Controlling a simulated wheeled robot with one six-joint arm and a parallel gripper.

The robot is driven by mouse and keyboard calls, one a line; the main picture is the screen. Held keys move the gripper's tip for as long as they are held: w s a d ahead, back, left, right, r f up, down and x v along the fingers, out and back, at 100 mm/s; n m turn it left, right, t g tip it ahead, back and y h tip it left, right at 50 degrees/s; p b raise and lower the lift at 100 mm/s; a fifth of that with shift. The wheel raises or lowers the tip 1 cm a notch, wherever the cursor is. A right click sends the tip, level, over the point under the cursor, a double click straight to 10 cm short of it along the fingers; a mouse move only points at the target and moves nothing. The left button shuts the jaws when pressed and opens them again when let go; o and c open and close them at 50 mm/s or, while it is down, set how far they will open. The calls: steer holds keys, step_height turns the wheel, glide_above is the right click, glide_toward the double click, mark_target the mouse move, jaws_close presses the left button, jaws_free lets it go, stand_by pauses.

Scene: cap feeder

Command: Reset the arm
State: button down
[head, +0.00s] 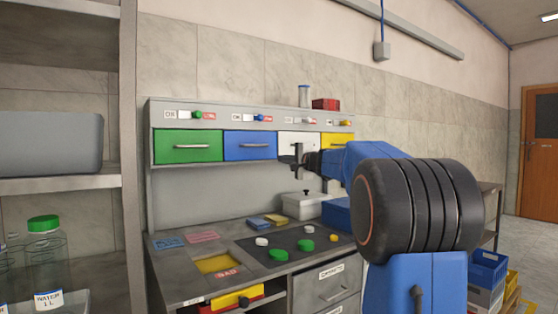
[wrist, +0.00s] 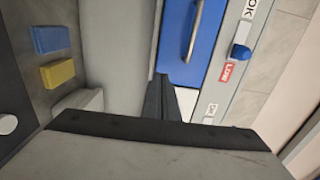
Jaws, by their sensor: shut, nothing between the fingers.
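My gripper (head: 291,159) is at the end of my blue arm, held in the air in front of the workstation's drawer row. It is shut with nothing seen between the fingers. In the wrist view the dark fingers (wrist: 163,98) point toward the blue drawer (wrist: 190,40). Whether the fingertips touch the drawer front cannot be told. The green drawer (head: 187,146) and yellow drawer (head: 337,140) look closed.
The worktop has a dark mat (head: 290,245) with green, white and yellow caps. Blue and yellow blocks (head: 268,221) and a white lidded box (head: 303,205) stand behind. A shelf (head: 62,184) with a green-capped bottle (head: 46,250) is at left. Blue crates (head: 487,268) are at right.

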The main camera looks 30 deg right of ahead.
steer(key=shift+s+d, duration=0.1)
steer(key=shift+s, duration=2.6)
steer(key=s+a+f+n+g+y, duration=0.1)
steer(key=s+a+f+n+g, duration=0.15)
steer(key=s+a+f, duration=0.5)
steer(key=s+a+f+n+g+y, duration=0.2)
steer(key=s+a+f+n, duration=0.15)
steer(key=a, duration=0.65)
steer(key=s+a+f+n+g+y, duration=0.1)
steer(key=s+a+f+n+g, duration=0.2)
steer(key=s+a+f, duration=0.35)
steer(key=s+a+f+n+g+h, duration=0.1)
steer(key=s+a+f+n+g, duration=0.1)
steer(key=s+a+f, duration=0.35)
steer(key=s+a+f+n+g, duration=0.1)
steer(key=s+a+f+n, duration=0.15)
steer(key=s+f, duration=0.5)
steer(key=s+d+f+n+g+h, duration=0.2)
steer(key=s+d+f+n+h, duration=0.1)
steer(key=s+f, duration=0.8)
steer(key=s+n, duration=0.1)
steer(key=s, duration=0.2)
steer(key=shift+s+d+f+g+h, duration=0.15)
steer(key=shift+d+f+g+h, duration=0.05)
steer(key=shift+g+h, duration=0.15)
steer(key=shift+r, duration=0.1)
